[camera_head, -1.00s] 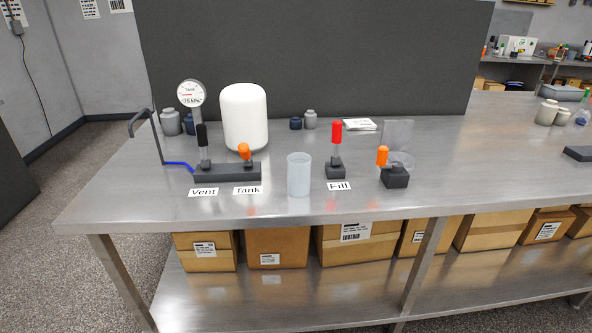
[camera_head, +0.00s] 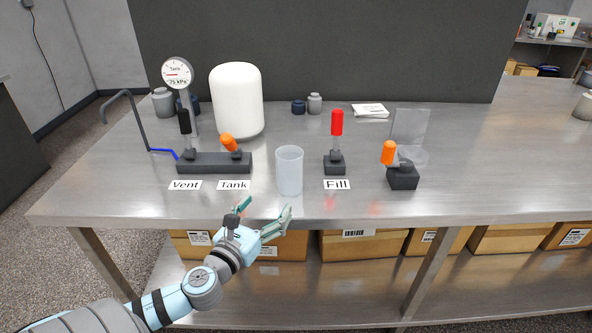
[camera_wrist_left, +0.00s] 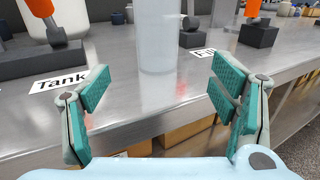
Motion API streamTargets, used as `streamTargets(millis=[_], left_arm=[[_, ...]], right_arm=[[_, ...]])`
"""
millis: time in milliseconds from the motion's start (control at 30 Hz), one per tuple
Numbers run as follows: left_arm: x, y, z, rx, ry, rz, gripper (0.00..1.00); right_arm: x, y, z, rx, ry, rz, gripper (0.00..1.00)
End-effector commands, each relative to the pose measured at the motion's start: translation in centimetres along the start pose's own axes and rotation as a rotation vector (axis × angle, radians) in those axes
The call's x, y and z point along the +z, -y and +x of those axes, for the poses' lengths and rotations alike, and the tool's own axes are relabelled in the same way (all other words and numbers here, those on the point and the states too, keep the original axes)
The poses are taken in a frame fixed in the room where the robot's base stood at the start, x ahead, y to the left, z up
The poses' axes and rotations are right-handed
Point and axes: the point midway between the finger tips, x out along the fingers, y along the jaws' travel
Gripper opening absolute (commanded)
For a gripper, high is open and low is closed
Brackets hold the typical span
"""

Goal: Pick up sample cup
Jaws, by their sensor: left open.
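The sample cup (camera_head: 289,172) is a translucent whitish cylinder standing upright near the front edge of the steel bench, between the Tank and Fill labels. My left gripper (camera_head: 264,214) is open and empty, just in front of the bench's front edge, short of the cup and a little to its left. In the left wrist view the cup (camera_wrist_left: 158,38) stands ahead between the two teal finger pads of the open gripper (camera_wrist_left: 155,95), apart from both. Its top is cut off there. My right gripper is not in view.
Left of the cup is a dark valve block (camera_head: 213,163) with black and orange handles and a gauge (camera_head: 177,73). Behind it stands a white tank (camera_head: 237,100). Right of the cup are a red-handled Fill valve (camera_head: 336,140) and an orange-handled valve (camera_head: 402,175).

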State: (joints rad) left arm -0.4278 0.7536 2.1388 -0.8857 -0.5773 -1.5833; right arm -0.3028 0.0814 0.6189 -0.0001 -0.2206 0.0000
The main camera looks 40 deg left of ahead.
Motion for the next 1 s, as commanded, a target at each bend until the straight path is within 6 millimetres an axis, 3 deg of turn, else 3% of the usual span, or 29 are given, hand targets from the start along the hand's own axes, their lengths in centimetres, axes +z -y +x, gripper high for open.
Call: streamTargets(millis=[167,300,467,700,967,1000], left_arm=[[0.2,-0.3,3.3,0.009,0.007,0.002,0.79],[0.3,-0.6,6.9,0.014,0.004,-0.001,0.79],[0.1,-0.7,9.0,0.013,0.002,0.002,0.79],[0.3,-1.0,13.3,0.011,0.002,0.000,0.79],[0.2,-0.9,14.1,0.006,0.001,0.002,0.79],[0.2,-0.9,14.1,0.006,0.001,0.003,0.72]], right_arm=[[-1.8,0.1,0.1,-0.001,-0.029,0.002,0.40],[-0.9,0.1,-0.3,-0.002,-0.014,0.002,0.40],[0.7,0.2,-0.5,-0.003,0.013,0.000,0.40],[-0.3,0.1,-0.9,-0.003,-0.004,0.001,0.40],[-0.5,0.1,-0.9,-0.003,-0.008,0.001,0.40],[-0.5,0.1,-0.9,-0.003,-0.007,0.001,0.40]])
